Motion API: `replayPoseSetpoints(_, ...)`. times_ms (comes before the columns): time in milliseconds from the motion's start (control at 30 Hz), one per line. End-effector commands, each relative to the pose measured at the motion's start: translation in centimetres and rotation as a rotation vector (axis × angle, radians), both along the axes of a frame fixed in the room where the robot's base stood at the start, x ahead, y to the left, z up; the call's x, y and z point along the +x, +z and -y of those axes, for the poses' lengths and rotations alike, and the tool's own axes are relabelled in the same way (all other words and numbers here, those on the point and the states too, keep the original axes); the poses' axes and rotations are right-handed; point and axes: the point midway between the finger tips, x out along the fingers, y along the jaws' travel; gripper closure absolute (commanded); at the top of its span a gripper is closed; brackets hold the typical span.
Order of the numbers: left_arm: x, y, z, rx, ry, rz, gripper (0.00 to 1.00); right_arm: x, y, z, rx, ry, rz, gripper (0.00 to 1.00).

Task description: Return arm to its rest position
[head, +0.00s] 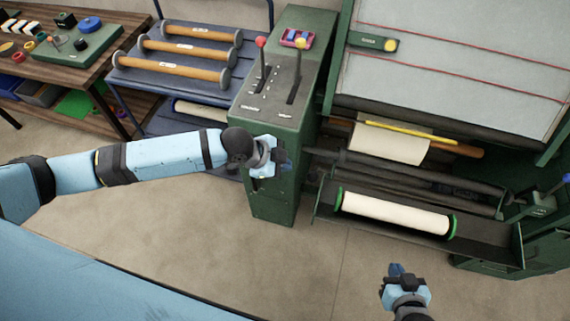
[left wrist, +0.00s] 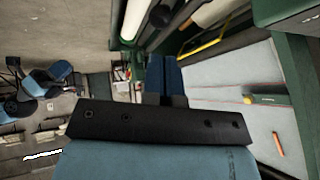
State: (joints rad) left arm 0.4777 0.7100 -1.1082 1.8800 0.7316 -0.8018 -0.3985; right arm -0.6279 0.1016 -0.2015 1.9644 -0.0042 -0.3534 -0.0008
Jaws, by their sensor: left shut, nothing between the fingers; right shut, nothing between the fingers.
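My left arm reaches in from the left in the head view. Its gripper (head: 285,163) is in front of the green control cabinet (head: 275,200), below its levers. In the left wrist view the left gripper's blue fingers (left wrist: 164,75) are together with nothing between them. My right gripper (head: 396,270) is at the lower right of the head view, over the floor and in front of the machine's lower rollers. Its fingers are together and empty. No cloth lying loose shows near either gripper.
The cabinet carries a red-knobbed lever (head: 261,43) and a yellow-knobbed lever (head: 300,45). A white roll (head: 395,213) lies in the machine's low tray. A blue rack (head: 170,87) with wooden rollers stands behind my left arm. Bare floor (head: 200,225) lies below that arm.

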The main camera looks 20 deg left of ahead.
Motion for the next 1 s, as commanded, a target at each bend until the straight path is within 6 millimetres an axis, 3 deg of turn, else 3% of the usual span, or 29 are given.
replayPoseSetpoints(367, 0.0, 0.5, 0.0, -0.003, 0.002, -0.001, 1.00, 0.1, -0.5, 0.3, -0.006, 0.000, -0.004, 1.00)
replayPoseSetpoints(567, -1.5, 0.1, 2.9, -0.118, 0.066, 0.006, 1.00, 0.5, 0.1, 0.4, -0.007, 0.001, 0.010, 1.00)
replayPoseSetpoints(767, -3.5, -0.3, 5.5, -0.328, 0.267, 0.018, 1.00, 0.5, 0.3, 0.2, -0.003, 0.004, 0.012, 1.00)
replayPoseSetpoints(867, -4.6, -1.0, 5.1, -0.410, 0.396, 0.023, 1.00, 0.4, 0.2, 0.1, -0.003, 0.004, 0.010, 1.00)
replayPoseSetpoints(1000, -6.6, -2.8, 2.9, -0.486, 0.596, 0.026, 1.00, 0.2, 0.0, 0.1, -0.003, 0.005, 0.005, 1.00)
